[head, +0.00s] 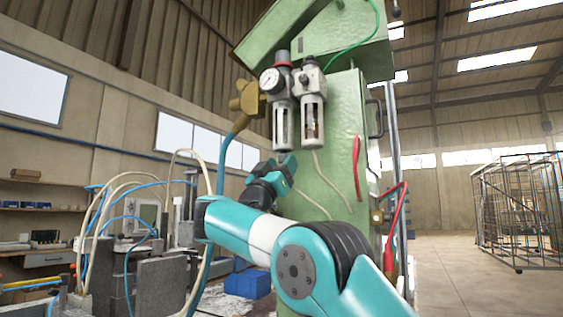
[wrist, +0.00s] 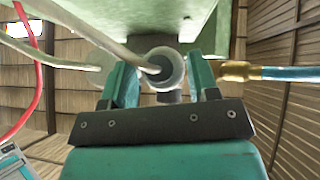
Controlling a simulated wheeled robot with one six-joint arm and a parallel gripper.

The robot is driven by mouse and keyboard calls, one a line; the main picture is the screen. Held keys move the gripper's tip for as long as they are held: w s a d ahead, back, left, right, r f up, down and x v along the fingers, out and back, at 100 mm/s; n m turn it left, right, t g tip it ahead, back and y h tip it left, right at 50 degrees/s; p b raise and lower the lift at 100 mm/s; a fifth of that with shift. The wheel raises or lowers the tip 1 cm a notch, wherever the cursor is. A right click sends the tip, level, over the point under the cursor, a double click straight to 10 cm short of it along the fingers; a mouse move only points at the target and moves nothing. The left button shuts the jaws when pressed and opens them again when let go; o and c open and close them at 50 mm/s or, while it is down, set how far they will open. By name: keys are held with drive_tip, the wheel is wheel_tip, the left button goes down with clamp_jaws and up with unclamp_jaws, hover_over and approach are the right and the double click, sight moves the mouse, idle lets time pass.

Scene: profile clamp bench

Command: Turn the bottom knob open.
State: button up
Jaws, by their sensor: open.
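The bottom knob shows in the wrist view as a pale round ring (wrist: 162,70) under a filter bowl, with a cream tube running into its middle. In the head view this looks like the left bowl (head: 283,125), below the red-topped unit with the gauge. My gripper (wrist: 160,82) has its two teal fingers apart, one on each side of the knob. I cannot tell whether either finger touches it. In the head view my gripper (head: 284,163) is just under that bowl, and the knob itself is too small to make out.
A second bowl (head: 313,120) hangs close on the right, with its own cream tube (head: 323,180). A brass fitting (head: 247,100) with a blue hose is on the left. The green machine panel (head: 345,130) is close behind. A red hose (head: 357,165) hangs on the right.

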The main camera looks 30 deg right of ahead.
drive_tip(key=c, duration=0.9)
drive_tip(key=shift+w+r+m+g+h+p, duration=0.15)
drive_tip(key=shift+m+g+h+p, duration=0.2)
drive_tip(key=shift+g, duration=0.25)
drive_tip(key=m+g+h+p, duration=0.1)
drive_tip(key=g, duration=0.3)
drive_tip(key=shift+a+m, duration=0.1)
drive_tip(key=shift+m, duration=0.25)
drive_tip(key=g+p, duration=0.1)
drive_tip(key=m+g+p, duration=0.1)
drive_tip(key=g+p, duration=0.1)
drive_tip(key=shift+w+r+h, duration=0.15)
drive_tip(key=shift+r+h, duration=0.05)
drive_tip(key=shift+h, duration=0.15)
drive_tip(key=m+g+p, duration=0.1)
drive_tip(key=g+p, duration=0.1)
drive_tip(key=shift+f+g, duration=0.1)
drive_tip(key=shift+g, duration=0.3)
drive_tip(key=shift+f+p, duration=0.15)
drive_tip(key=shift+p, duration=0.2)
drive_tip(key=shift+f, duration=0.1)
